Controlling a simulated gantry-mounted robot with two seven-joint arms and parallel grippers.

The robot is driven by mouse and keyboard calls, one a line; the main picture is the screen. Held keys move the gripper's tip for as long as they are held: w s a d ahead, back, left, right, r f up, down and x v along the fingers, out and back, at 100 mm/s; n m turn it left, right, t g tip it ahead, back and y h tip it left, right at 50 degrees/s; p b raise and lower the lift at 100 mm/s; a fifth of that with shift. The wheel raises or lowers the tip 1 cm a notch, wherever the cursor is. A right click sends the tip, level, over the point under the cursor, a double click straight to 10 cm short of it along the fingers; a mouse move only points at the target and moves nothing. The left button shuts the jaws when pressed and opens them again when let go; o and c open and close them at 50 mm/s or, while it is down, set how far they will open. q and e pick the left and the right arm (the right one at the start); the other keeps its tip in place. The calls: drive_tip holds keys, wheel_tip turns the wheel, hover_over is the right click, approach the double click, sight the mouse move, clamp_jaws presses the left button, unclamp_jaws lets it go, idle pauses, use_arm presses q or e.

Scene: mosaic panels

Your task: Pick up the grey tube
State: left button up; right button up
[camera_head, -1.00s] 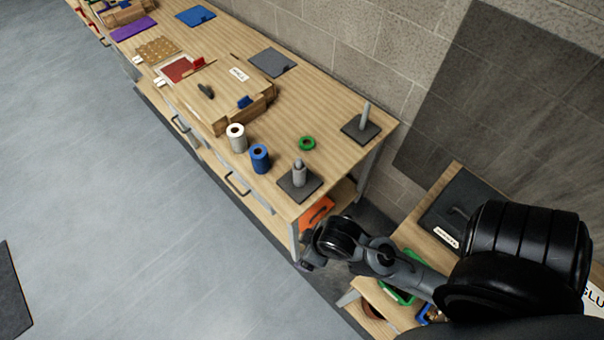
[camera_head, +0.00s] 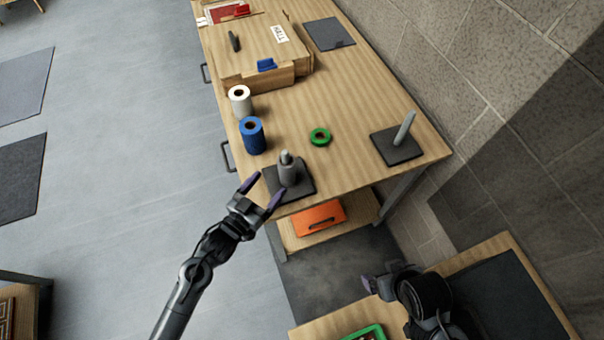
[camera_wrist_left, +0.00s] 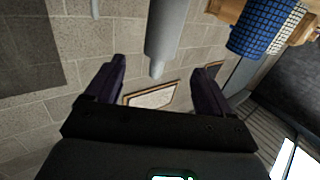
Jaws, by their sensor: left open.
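The grey tube (camera_head: 287,174) stands upright on a peg on a dark square base (camera_head: 304,188) near the table's front corner. My left gripper (camera_head: 263,190) is open and empty, its purple-tipped fingers just in front of the tube in the head view. In the left wrist view the tube (camera_wrist_left: 168,28) shows at top centre, with the narrower peg tip below it, ahead of the gap between the open fingers (camera_wrist_left: 157,86). The tube looks beyond the fingertips, not held. My right gripper (camera_head: 372,281) shows small and dark at the lower right; its jaws are unclear.
A white roll (camera_head: 240,100) and a blue roll (camera_head: 252,136) stand left of the tube. A green ring (camera_head: 320,137) lies behind it. A second base with a bare peg (camera_head: 404,130) stands at right. An orange case (camera_head: 318,217) sits on the shelf below.

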sight(280, 167)
use_arm(q)
drive_tip(key=x, duration=0.6)
drive_tip(key=shift+a+r, duration=0.2)
drive_tip(key=shift+r, duration=0.05)
drive_tip(key=shift+f+x, duration=0.1)
drive_tip(key=shift+x, duration=1.3)
drive_tip(key=shift+f+x, duration=0.15)
drive_tip(key=shift+x, duration=1.25)
drive_tip(key=shift+s, duration=0.1)
drive_tip(key=c, duration=1.1)
drive_tip(key=shift+o, duration=0.2)
drive_tip(key=shift+r, duration=0.15)
